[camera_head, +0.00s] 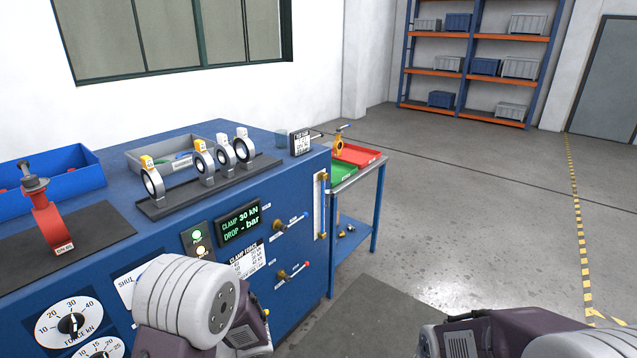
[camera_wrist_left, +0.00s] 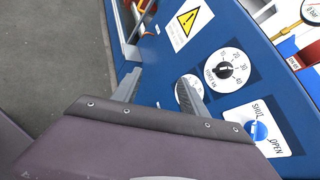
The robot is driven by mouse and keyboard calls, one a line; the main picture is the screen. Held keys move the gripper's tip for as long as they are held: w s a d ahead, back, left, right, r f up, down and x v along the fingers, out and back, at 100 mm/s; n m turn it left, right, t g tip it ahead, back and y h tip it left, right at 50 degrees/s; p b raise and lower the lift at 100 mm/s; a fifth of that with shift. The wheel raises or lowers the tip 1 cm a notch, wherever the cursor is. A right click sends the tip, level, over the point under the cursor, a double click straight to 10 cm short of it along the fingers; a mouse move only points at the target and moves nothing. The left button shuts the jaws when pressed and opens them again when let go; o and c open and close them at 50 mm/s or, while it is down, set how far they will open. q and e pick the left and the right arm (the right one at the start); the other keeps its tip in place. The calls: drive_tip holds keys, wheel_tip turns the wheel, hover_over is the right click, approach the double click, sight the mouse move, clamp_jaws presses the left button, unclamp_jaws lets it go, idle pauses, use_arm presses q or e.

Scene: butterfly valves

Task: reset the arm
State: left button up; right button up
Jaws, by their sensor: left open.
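My left gripper (camera_wrist_left: 161,78) shows in the left wrist view. Its two grey fingers are apart, and nothing is between them. It is in front of the blue bench panel, with the force dial (camera_wrist_left: 229,68) just right of the fingers; a gap or touch to the panel cannot be told. In the head view my left arm shows at the bottom in front of the bench (camera_head: 290,225), and its gripper is hidden. My right arm shows at the bottom right; its gripper is out of view.
The bench top holds a red valve (camera_head: 45,215) on a dark mat, a rack of several ring-shaped valves (camera_head: 205,170), a grey bin (camera_head: 170,158) and a blue bin (camera_head: 85,160). A side table carries a red tray (camera_head: 362,155) and a green tray (camera_head: 343,173). The floor at right is clear.

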use_arm(q)
drive_tip(key=s+d+n+h, duration=0.5)
drive_tip(key=s+n+h, duration=0.1)
drive_tip(key=h, duration=0.1)
drive_tip(key=w+d+f+n+t+h, duration=0.1)
drive_tip(key=w+d+n+t+h, duration=0.1)
drive_tip(key=d, duration=0.3)
drive_tip(key=w+d+f+n+t+h+p, duration=0.1)
drive_tip(key=w+d+n+t+h, duration=0.1)
drive_tip(key=d, duration=0.4)
drive_tip(key=shift+w+f+h, duration=0.25)
drive_tip(key=shift+w+h, duration=0.45)
drive_tip(key=shift+h, duration=0.3)
